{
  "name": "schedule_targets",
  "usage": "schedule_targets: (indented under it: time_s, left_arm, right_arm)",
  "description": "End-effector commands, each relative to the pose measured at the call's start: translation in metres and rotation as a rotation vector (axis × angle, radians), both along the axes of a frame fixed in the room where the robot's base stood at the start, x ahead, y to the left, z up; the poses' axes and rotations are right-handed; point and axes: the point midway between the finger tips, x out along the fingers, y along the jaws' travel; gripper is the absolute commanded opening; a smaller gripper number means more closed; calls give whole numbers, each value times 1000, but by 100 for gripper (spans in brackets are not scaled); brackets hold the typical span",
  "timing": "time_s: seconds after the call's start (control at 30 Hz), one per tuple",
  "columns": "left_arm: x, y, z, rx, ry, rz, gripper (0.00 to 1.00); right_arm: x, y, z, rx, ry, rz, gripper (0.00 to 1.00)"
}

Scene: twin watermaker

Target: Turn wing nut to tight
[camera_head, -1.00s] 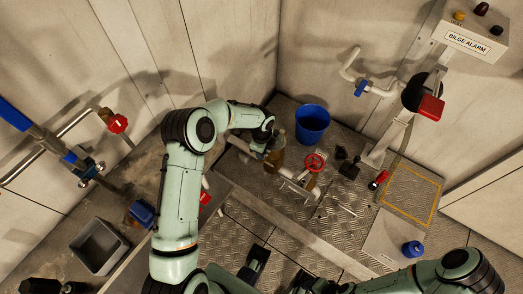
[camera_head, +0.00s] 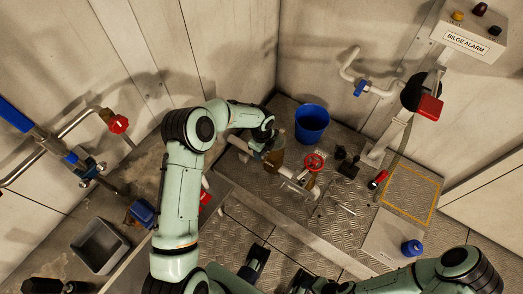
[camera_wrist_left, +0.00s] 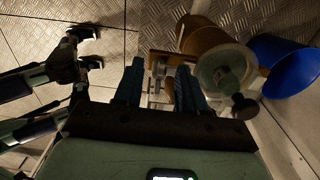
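A brown cylindrical housing (camera_head: 276,157) stands on the pipework by the ledge's back corner. In the left wrist view the housing (camera_wrist_left: 200,40) is just right of my fingers, with a pale round cap (camera_wrist_left: 222,68) and a dark knob (camera_wrist_left: 243,107) at its end. I cannot clearly make out a wing nut. My left gripper (camera_wrist_left: 158,88) is open, its two blue-grey fingers apart and pointing toward the pipework. In the head view my left gripper (camera_head: 264,150) is beside the housing and mostly hidden. My right gripper (camera_wrist_left: 88,47) is open and empty; in the head view it is low at the bottom.
A blue bucket (camera_head: 312,122) stands behind the housing. A red handwheel (camera_head: 314,162) sits on the pipe (camera_head: 290,183) to the right. Dark small parts (camera_head: 348,165) and a red-tipped tool (camera_head: 378,179) lie farther right. The yellow-outlined area (camera_head: 410,192) is clear.

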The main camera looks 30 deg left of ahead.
Motion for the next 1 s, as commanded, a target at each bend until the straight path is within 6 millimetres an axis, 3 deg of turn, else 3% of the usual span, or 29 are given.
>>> schedule_targets:
  time_s: [0.37,0.47,0.8,1.0]
  left_arm:
    - [0,0,5,-1,-1,1,42]
    - [1,0,18,0,-2,1,42]
    - [1,0,93,0,-4,1,42]
    - [0,0,124,0,-3,1,42]
  right_arm:
    - [0,0,1,0,0,0,49]
    - [0,0,2,0,1,0,49]
    - [-2,0,7,2,10,2,49]
    - [-2,0,9,1,12,3,49]
